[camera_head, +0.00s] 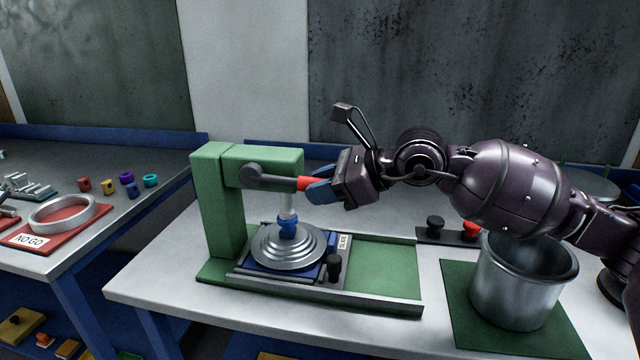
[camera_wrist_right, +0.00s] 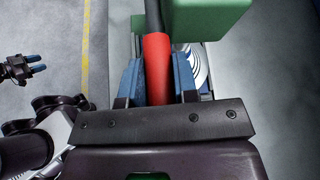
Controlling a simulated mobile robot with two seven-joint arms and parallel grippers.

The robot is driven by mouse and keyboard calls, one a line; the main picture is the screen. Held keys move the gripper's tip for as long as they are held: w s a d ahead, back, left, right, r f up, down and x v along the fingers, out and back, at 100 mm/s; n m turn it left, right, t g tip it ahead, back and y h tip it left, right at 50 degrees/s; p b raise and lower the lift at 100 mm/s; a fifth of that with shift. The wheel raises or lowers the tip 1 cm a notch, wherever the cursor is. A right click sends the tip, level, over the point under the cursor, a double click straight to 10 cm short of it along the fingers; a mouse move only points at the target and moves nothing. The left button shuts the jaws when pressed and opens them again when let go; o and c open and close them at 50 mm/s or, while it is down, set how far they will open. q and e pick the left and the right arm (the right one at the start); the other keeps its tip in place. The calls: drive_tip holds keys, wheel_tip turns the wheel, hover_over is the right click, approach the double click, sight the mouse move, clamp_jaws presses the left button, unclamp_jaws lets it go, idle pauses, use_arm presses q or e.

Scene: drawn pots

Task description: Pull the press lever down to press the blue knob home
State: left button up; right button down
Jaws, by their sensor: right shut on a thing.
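The green press (camera_head: 222,200) stands on the bench. Its dark lever (camera_head: 275,179) runs out to the right from the hub, nearly level in the head view, and ends in a red grip (camera_head: 304,184). My right gripper (camera_head: 318,188) is shut on the red grip. In the right wrist view the red grip (camera_wrist_right: 157,68) lies between the blue fingers (camera_wrist_right: 157,82). The pale press ram (camera_head: 289,205) is right above the blue knob (camera_head: 288,229) on a stepped silver lid (camera_head: 288,249); I cannot tell whether they touch. My left gripper (camera_wrist_right: 38,68) shows small in the right wrist view.
The lid sits on a blue plate on a slide marked SLIDE (camera_head: 343,242), with a black knob (camera_head: 334,266). A steel pot (camera_head: 515,290) stands on a green mat (camera_head: 455,318) at right. A NO GO tray (camera_head: 42,232) with a ring is on the left table.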

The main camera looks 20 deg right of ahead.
drive_tip(key=shift+f, duration=0.35)
drive_tip(key=c, duration=0.9)
unclamp_jaws()
drive_tip(key=shift+r, duration=0.1)
drive_tip(key=shift+s+d+r, duration=0.3)
drive_tip(key=shift+s+d, duration=0.05)
drive_tip(key=shift+d, duration=0.05)
drive_tip(key=shift+p+v, duration=0.85)
drive_tip(key=shift+v, duration=3.95)
drive_tip(key=shift+s+f, duration=0.1)
